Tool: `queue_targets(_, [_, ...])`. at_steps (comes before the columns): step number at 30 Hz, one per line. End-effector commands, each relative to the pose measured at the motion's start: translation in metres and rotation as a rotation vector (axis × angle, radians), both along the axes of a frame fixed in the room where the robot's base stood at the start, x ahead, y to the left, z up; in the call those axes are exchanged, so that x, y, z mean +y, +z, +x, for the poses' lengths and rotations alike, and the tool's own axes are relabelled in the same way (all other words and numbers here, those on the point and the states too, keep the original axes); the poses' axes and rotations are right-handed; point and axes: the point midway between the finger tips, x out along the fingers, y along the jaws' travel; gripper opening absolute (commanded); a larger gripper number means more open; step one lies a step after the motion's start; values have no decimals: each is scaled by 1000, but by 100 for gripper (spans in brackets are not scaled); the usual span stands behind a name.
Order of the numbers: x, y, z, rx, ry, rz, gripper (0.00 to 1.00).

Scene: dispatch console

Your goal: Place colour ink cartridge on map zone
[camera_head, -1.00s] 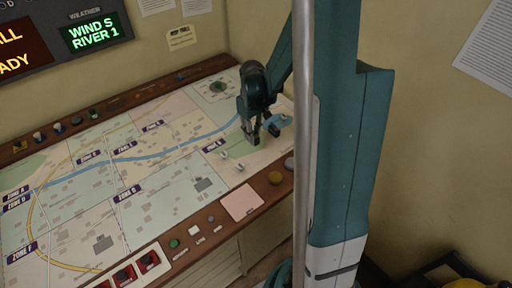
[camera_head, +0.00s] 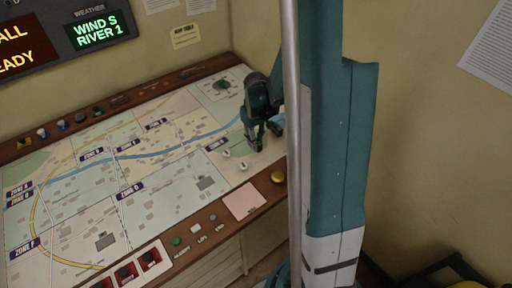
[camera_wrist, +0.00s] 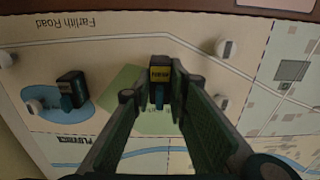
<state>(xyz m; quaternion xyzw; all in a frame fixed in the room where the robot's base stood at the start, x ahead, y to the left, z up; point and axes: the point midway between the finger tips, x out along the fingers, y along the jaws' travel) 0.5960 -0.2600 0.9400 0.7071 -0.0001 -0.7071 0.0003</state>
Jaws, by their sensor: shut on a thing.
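My gripper (camera_head: 262,143) is over the right part of the map on the console. In the wrist view its two fingers (camera_wrist: 159,96) are shut on a dark ink cartridge (camera_wrist: 160,72) with a yellow label. Its lower end shows teal between the fingertips. I cannot tell whether the cartridge touches the map. A second dark cartridge (camera_wrist: 70,84) stands apart on the left in the wrist view, by the blue pond printed on the map. The map (camera_head: 150,190) has printed zones with dark labels. My arm hides its right end in the head view.
Several small white pieces (camera_wrist: 226,48) stand on the map around my gripper. A lit display (camera_head: 95,30) hangs on the wall. The map's left and middle are clear.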

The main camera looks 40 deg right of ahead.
Motion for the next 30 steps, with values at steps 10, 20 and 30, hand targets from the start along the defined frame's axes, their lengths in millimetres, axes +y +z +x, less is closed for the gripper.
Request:
queue_targets(10, [0, -31, 1, 0, 0, 0, 4])
queue_targets(20, [0, -34, 0, 0, 0, 0, 4])
queue_targets(30, [0, -38, 0, 0, 0, 0, 24])
